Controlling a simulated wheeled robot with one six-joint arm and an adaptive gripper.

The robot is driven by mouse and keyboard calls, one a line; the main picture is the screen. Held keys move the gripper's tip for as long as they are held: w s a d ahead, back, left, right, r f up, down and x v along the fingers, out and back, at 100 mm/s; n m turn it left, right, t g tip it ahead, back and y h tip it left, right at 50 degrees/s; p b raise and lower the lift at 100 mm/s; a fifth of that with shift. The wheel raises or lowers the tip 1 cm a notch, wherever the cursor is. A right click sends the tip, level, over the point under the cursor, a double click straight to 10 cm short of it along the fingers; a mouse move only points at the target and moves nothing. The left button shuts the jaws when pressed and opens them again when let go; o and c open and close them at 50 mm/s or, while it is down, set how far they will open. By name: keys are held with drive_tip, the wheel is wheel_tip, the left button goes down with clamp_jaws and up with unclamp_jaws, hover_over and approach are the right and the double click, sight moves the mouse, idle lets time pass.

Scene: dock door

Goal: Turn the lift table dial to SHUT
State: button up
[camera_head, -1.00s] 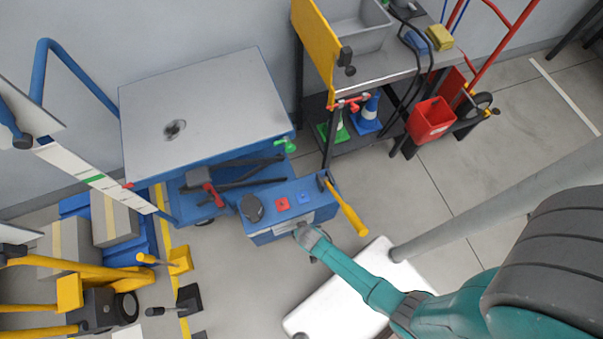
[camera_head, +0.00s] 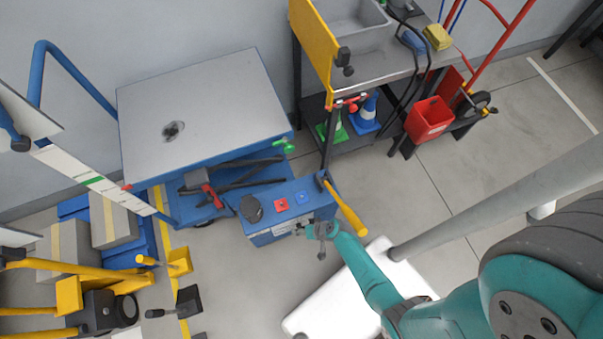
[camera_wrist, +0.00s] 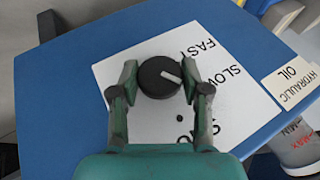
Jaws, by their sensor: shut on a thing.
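The lift table (camera_head: 190,110) has a grey top and a blue control box (camera_head: 262,238) at its base. In the wrist view the black round dial (camera_wrist: 158,80) sits on a white label plate (camera_wrist: 225,100) on the blue panel. Its white pointer mark slants toward the right of the picture. The words FAST and SLOW are readable; a lower word is partly hidden by my gripper. My gripper (camera_wrist: 160,78) is shut on the dial, one finger on each side. In the head view my gripper (camera_head: 316,230) is at the box's front face, and the dial is hidden.
A black knob (camera_head: 251,208), a red button (camera_head: 281,205) and a blue button (camera_head: 302,197) are on the box top. A hydraulic oil label (camera_wrist: 292,86) is right of the dial plate.

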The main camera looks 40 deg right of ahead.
drive_tip(key=shift+d+f+m+t+y, duration=0.15)
drive_tip(key=shift+t+y, duration=0.1)
drive_tip(key=shift+y, duration=0.3)
drive_tip(key=shift+d+r+m+t+y, duration=0.15)
drive_tip(key=shift+t+y, duration=0.1)
drive_tip(key=shift+y, duration=0.3)
drive_tip(key=shift+a+f+t+y, duration=0.15)
drive_tip(key=shift+t+y, duration=0.15)
drive_tip(key=shift+y, duration=0.5)
drive_tip(key=shift+s, duration=0.1)
drive_tip(key=shift+m, duration=0.3)
drive_tip(key=o, duration=1.1)
drive_tip(key=shift+v, duration=5.95)
drive_tip(key=shift+s+f, duration=0.1)
drive_tip(key=shift+f, duration=0.05)
